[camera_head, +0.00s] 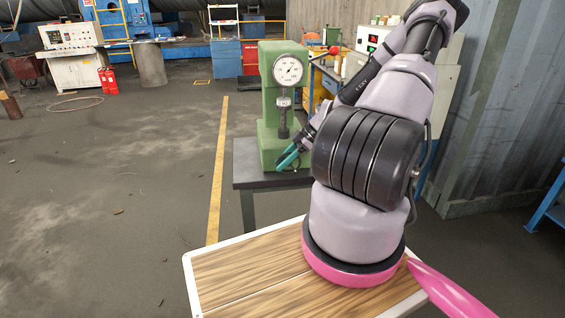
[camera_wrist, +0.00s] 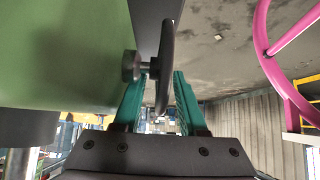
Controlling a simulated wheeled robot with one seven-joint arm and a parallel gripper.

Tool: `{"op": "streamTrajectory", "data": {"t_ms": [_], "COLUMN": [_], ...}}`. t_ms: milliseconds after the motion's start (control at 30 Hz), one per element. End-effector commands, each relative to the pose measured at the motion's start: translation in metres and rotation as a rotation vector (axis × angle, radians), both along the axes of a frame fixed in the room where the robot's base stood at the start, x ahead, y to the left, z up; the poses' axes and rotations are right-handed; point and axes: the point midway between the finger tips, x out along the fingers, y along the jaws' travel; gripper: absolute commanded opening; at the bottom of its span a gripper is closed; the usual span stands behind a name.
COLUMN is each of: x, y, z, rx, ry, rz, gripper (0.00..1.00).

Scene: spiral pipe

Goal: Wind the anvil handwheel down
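The green hardness tester (camera_head: 268,95) with a round dial stands on a dark table (camera_head: 245,177). My gripper (camera_head: 288,158) is low at the front of the tester, its teal fingers pointing toward it. In the wrist view the black handwheel (camera_wrist: 167,50) shows nearly edge-on, joined by a short hub (camera_wrist: 131,66) to the green body (camera_wrist: 65,45). My gripper's teal fingers are apart, one on each side of the wheel's near rim. Gaps show beside the rim, so neither finger clearly touches it. The anvil is not clear in either view, and my arm hides part of the tester's right side.
A wooden-topped, white-edged surface (camera_head: 225,275) lies in front of the tester. A cabinet with a control panel (camera_head: 372,40) is behind my arm, and a corrugated wall (camera_head: 510,110) stands at right. The floor at left is mostly open; red extinguishers (camera_head: 108,80) are far back.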

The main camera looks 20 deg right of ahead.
Motion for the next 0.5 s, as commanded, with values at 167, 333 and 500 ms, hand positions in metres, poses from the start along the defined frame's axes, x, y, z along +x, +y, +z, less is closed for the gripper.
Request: {"op": "streamTrajectory", "data": {"t_ms": [167, 333, 500], "x": [0.0, 0.0001, -0.0001], "y": [-0.0002, 0.0, 0.0025], "z": [0.0002, 0.0001, -0.0024], "rx": [0.0, -0.01, -0.115], "ry": [0.0, 0.003, 0.033], "rz": [0.0, 0.001, 0.01], "gripper": [0.0, 0.0, 0.0]}}
